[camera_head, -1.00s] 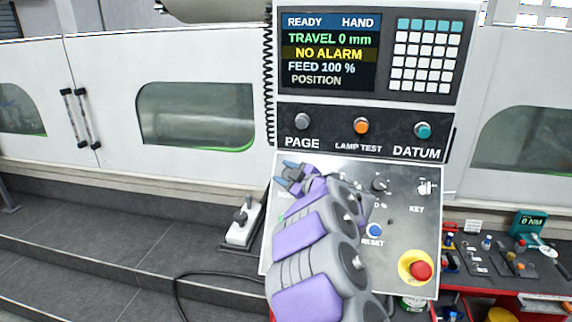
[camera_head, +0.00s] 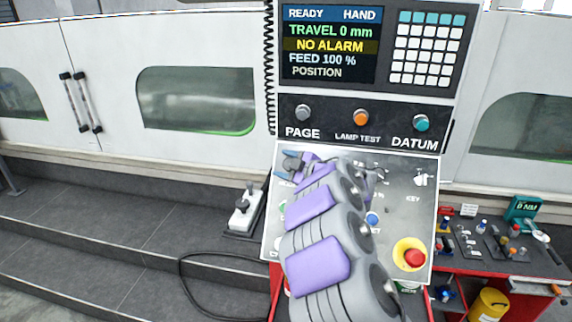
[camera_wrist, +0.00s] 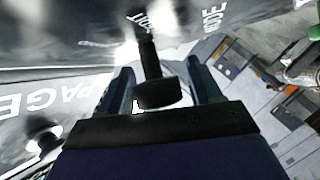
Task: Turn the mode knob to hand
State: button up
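The control panel (camera_head: 400,190) slopes below a screen (camera_head: 330,45) that reads READY and HAND. My gripper (camera_head: 292,163) is over the panel's upper left in the head view. In the wrist view a black knob (camera_wrist: 157,92) on a dark stem stands between the two fingers of my gripper (camera_wrist: 162,88), beside lettering that reads MODE. A small gap shows on each side of the knob, so the fingers look open around it. In the head view my gripper and arm hide this knob, and its pointer direction cannot be read.
PAGE (camera_head: 303,112), LAMP TEST (camera_head: 361,117) and DATUM (camera_head: 421,123) buttons line the strip above the panel. A key switch (camera_head: 420,178), a blue reset button (camera_head: 372,219) and a red emergency stop (camera_head: 415,257) lie right of my arm. A red tool cart (camera_head: 450,280) stands at right.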

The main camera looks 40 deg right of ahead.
jog(key=shift+o, duration=0.2)
jog(key=shift+s+d+r, duration=0.15)
jog(key=shift+s, duration=0.35)
jog(key=b+v, duration=0.1)
jog(key=v, duration=1.5)
jog(key=shift+b, duration=0.4)
jog(key=shift+s, duration=0.1)
